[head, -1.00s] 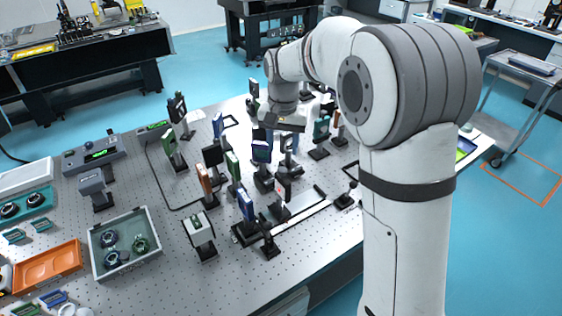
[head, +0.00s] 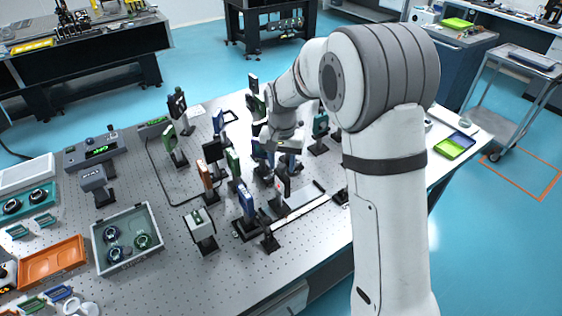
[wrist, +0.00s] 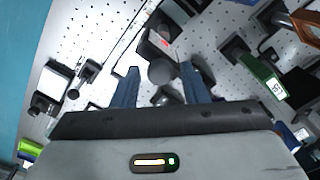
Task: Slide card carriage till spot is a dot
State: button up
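A small upright card (head: 285,187) with a red mark stands on a dark carriage base (head: 277,208) on the rail near the table's front edge. In the wrist view a dark block with a short red streak (wrist: 158,41), seemingly this card and carriage, lies just beyond my fingers. The spot's exact shape is too small to tell. My gripper (head: 284,150) points down behind the card, above the optics. In the wrist view my gripper (wrist: 161,82) has its two blue fingers spread, with a dark round part (wrist: 162,71) showing between them. I cannot tell whether they touch it.
Several post-mounted optics crowd around, including a blue-framed one (head: 246,201) left of the card and a green-framed one (wrist: 262,75). A grey case (head: 105,268) and an orange tray (head: 45,265) lie at left.

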grip_shut()
dwell(0.3)
jog(key=shift+w+d+f+b, duration=0.1)
jog(key=shift+b, duration=0.25)
jog(key=shift+d, duration=0.1)
jog(key=shift+o, duration=0.9)
grip_release()
